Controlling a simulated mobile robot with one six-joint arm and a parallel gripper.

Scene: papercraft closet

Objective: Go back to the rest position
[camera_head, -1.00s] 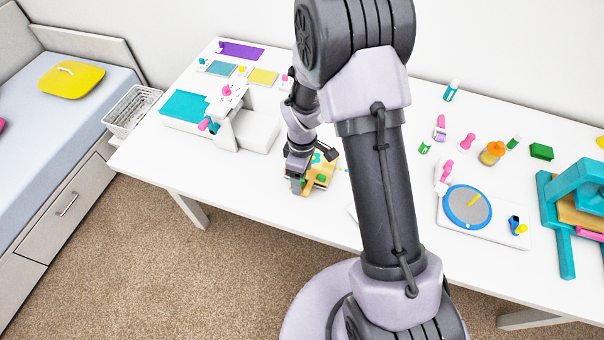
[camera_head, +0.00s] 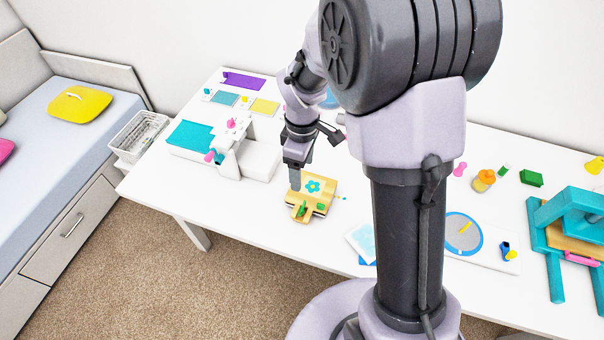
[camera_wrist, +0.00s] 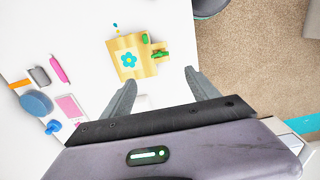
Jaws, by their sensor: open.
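My gripper (camera_head: 296,178) is above the white table, just behind and above a yellow wooden block-like piece (camera_head: 326,188) that bears a blue flower shape (camera_head: 313,186) and a green part. In the wrist view my gripper's two fingers (camera_wrist: 165,92) are spread apart with nothing between them. The yellow piece (camera_wrist: 125,42) lies on the table beyond the fingertips, apart from them. My arm covers part of the table's middle in the head view.
A white machine with a teal plate (camera_head: 190,134) stands at the left. A round blue-rimmed disc (camera_head: 466,250) and a teal press (camera_head: 545,215) stand at the right. Light blue sheets (camera_head: 352,240) lie at the front edge. A wire basket (camera_head: 138,132) stands beside the bed.

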